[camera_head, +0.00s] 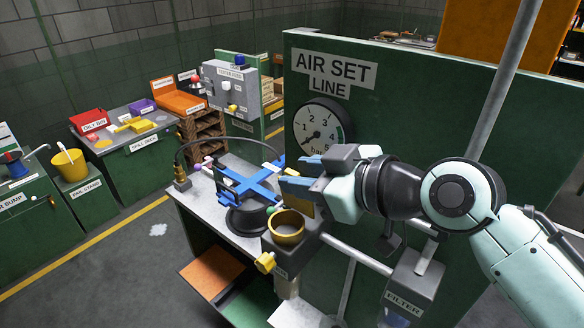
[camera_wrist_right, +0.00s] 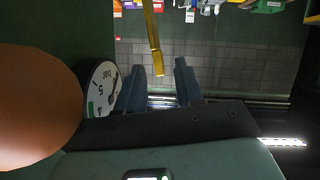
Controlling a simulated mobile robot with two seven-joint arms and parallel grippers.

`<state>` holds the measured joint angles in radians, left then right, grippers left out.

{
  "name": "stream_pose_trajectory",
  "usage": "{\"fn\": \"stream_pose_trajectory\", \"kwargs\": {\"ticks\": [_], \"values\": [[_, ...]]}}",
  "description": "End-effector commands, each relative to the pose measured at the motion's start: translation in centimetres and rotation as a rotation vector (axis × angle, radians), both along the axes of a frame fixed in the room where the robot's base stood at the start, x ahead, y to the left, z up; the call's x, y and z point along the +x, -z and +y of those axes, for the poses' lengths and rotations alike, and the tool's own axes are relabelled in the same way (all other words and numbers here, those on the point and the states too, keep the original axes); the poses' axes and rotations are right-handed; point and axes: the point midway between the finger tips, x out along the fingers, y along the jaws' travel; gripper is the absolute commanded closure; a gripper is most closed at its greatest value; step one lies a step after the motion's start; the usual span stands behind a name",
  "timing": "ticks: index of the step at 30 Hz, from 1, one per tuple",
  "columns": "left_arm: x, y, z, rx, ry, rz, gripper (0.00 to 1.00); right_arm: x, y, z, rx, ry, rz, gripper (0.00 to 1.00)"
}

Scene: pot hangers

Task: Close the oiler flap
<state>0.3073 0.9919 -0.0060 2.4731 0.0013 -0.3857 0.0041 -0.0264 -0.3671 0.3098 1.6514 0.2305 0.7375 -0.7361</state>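The oiler is a dark block with a round brass-yellow cup (camera_head: 287,226), open at the top, on the air line in front of the green panel. A flat brass-yellow flap (camera_head: 300,198) stands raised behind the cup, partly hidden by my right gripper. My right gripper (camera_head: 292,172) is above and behind the cup, its blue fingers apart. In the right wrist view a narrow yellow strip (camera_wrist_right: 153,45), seemingly the flap edge-on, shows in the gap between the open fingers (camera_wrist_right: 160,82). I cannot tell whether either finger touches it. My left gripper is not in view.
A pressure gauge (camera_head: 321,126) sits on the green panel (camera_head: 400,110) close behind my right gripper. A yellow knob (camera_head: 265,262) projects from the oiler's front. A filter (camera_head: 412,282) hangs to the right. A blue cross-shaped piece (camera_head: 246,184) is on the bench at left.

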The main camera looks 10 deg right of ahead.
Motion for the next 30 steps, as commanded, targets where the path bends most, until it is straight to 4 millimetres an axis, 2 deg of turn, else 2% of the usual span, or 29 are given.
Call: {"fn": "stream_pose_trajectory", "kwargs": {"ticks": [6,16,17,18,20,30], "values": [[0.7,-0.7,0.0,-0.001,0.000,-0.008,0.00,1.8,0.8,1.2,-0.001,0.000,0.000,0.64],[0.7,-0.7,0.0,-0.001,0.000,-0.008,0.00,2.1,1.1,1.4,-0.001,0.000,0.001,0.64],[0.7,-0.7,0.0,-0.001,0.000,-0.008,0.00,2.1,1.1,1.4,0.000,0.000,0.000,0.67],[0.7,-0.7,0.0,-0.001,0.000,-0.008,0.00,2.1,1.1,1.4,0.000,0.000,0.000,0.80],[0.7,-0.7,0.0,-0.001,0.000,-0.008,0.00,2.1,1.1,1.4,0.000,0.000,0.000,1.00],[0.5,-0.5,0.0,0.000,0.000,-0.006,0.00,2.1,1.1,1.2,-0.007,0.001,-0.006,1.00]]}}
